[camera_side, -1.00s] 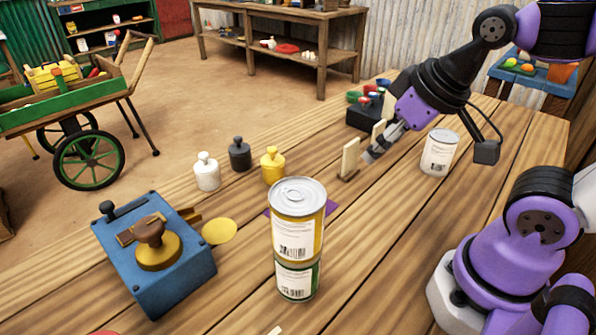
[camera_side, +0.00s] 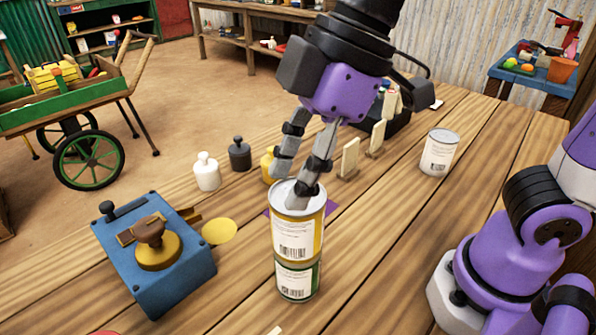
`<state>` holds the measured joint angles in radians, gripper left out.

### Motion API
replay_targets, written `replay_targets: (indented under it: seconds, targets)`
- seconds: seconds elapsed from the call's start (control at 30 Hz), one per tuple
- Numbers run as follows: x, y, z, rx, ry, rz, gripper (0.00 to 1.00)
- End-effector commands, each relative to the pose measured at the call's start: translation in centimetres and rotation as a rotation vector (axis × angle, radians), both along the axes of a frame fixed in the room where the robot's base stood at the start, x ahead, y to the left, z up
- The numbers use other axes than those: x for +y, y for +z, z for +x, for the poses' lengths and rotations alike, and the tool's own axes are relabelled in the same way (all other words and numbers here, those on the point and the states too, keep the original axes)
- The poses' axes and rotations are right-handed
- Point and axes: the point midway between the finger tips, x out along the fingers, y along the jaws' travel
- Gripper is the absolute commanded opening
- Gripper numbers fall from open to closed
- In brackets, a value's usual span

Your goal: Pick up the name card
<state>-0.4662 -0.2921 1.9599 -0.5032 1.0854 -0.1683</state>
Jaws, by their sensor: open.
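Several cream upright cards stand in small wooden bases in a row; the nearest card (camera_side: 350,157) and the one behind it (camera_side: 377,137) show clearly. A further card (camera_side: 391,102) stands near the black box. I see no readable name on them and cannot tell which is the name card. My gripper (camera_side: 288,188) points down with its fingers apart and nothing between them. It overlaps the top of a stack of two cans in the view, left of the cards; whether it touches the stack I cannot tell.
The yellow upper can (camera_side: 298,235) rests on a green lower can (camera_side: 297,280). A white can (camera_side: 439,153) stands right. Yellow, black (camera_side: 240,155) and white (camera_side: 206,172) weights and a blue stamp box (camera_side: 155,255) are left.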

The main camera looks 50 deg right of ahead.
Motion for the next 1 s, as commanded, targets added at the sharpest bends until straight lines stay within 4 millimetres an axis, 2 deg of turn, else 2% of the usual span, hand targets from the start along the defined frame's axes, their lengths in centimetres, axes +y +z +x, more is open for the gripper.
replay_targets:
  seconds: [0.03, 0.2, 0.53, 0.8, 1.0]
  targets:
    - [1.6, -0.2, -0.7, 0.009, 0.099, -0.003, 0.44]
    - [6.2, -0.8, -3.5, 0.026, 0.421, -0.007, 0.44]
    - [5.7, -8.4, -3.3, 0.029, 0.392, -0.007, 0.44]
    - [6.8, -12.5, -3.2, 0.026, 0.392, -0.008, 0.44]
    - [7.7, -14.4, -3.1, 0.023, 0.390, -0.006, 0.44]
